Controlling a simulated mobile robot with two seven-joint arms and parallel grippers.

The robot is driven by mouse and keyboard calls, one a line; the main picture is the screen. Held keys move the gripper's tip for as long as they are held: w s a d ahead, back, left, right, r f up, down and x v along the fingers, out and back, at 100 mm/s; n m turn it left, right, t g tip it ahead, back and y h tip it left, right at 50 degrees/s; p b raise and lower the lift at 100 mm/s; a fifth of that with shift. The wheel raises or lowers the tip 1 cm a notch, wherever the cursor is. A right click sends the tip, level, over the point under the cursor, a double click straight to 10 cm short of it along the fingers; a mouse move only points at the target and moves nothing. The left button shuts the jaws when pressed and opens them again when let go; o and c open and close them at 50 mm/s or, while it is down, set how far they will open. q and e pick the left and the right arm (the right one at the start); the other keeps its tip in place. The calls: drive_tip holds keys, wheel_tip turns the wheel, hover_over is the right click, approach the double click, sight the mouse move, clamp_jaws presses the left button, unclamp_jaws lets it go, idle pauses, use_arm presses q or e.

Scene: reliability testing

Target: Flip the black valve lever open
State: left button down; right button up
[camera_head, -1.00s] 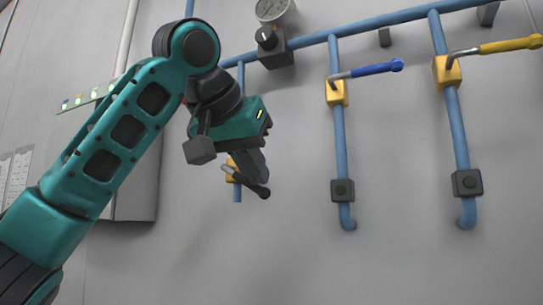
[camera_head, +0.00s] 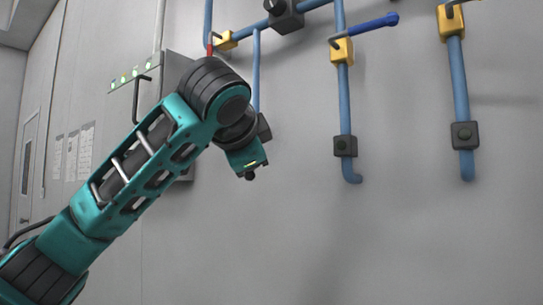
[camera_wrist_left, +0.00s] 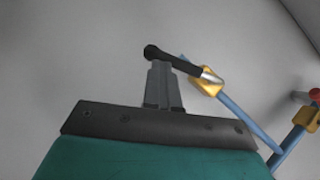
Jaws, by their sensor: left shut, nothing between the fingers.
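The black valve lever (camera_wrist_left: 172,58) shows in the left wrist view, with a dark grip and a metal shank running to a yellow valve body (camera_wrist_left: 206,82) on a blue pipe (camera_wrist_left: 250,125). My left gripper (camera_wrist_left: 162,66) is shut, with its fingertips at the lever's grip. The fingers overlap the lever in this view, and I cannot tell whether they touch it. In the head view, my left wrist (camera_head: 247,158) hides the fingers and most or all of this lever and valve. My right gripper is not in view.
A blue lever (camera_head: 375,23) sits on a yellow valve (camera_head: 342,52) to the right. Another yellow valve (camera_head: 452,20) is farther right. A red-handled valve (camera_head: 227,42) is above my arm. A grey wall box (camera_head: 178,75) stands behind it. The wall below is bare.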

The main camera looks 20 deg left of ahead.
use_arm(q)
drive_tip(key=m+t, duration=0.1)
drive_tip(key=a+m+t+y+b, duration=0.1)
drive_tip(key=m, duration=0.1)
drive_tip(key=a+f+m+t+y, duration=0.1)
drive_tip(key=shift+w+a+m, duration=0.15)
drive_tip(key=shift+w+m, duration=0.2)
drive_tip(key=shift+m, duration=0.05)
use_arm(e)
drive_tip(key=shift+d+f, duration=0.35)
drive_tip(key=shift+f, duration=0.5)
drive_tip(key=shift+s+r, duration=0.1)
